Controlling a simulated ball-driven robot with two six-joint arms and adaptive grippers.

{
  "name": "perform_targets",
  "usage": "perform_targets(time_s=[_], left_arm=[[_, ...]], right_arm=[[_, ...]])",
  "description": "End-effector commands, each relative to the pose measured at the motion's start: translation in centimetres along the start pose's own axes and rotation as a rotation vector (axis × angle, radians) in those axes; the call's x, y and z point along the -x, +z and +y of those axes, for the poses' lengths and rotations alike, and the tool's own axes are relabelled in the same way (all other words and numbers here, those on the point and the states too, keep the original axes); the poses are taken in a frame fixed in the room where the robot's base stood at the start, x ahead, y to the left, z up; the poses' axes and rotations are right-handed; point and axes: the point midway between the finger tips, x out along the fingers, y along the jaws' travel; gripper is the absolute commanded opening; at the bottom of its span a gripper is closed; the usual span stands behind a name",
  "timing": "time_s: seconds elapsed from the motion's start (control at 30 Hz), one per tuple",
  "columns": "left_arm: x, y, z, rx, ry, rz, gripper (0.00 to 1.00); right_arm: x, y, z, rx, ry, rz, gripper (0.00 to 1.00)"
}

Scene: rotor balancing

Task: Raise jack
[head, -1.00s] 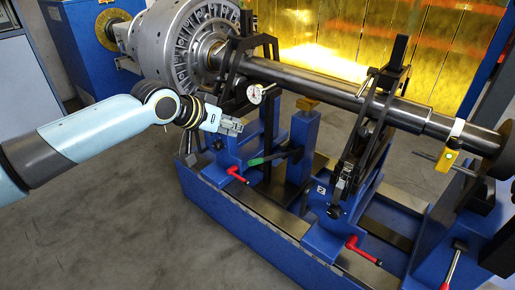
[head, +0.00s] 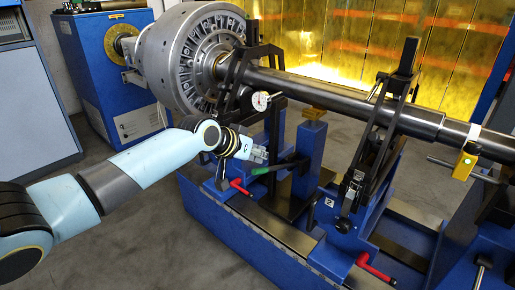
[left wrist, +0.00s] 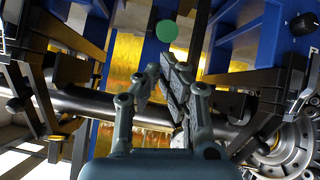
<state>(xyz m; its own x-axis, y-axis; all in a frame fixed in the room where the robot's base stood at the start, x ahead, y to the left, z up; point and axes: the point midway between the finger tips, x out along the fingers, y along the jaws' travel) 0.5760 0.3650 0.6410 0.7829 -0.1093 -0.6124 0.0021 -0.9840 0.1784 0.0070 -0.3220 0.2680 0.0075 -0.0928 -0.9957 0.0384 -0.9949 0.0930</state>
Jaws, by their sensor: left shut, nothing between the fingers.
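My left gripper (head: 263,156) is shut and empty, just above and beside the green grip. In the left wrist view my left fingers (left wrist: 168,72) are together, and the green round end of the grip (left wrist: 167,31) shows just beyond the tips, apart from them in the picture. Whether they touch is not clear. My right gripper is out of view.
Black bearing supports (head: 363,165) stand on both sides of the jack. Red-handled levers (head: 378,268) stick out at the front of the blue base (head: 245,232). A dial gauge (head: 262,101) is above my left gripper. The grey floor at the lower left is clear.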

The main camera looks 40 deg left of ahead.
Motion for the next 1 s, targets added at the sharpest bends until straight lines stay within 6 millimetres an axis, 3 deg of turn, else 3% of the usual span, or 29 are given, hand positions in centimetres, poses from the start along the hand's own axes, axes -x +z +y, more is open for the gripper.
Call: perform_targets(time_s=[0.7,1.0], left_arm=[[-0.3,1.4,-0.1,-0.001,0.003,0.017,0.0],[-0.4,2.2,-0.3,-0.002,0.009,0.047,0.0]], right_arm=[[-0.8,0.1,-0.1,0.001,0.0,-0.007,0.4],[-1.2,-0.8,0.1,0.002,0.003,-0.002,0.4]])
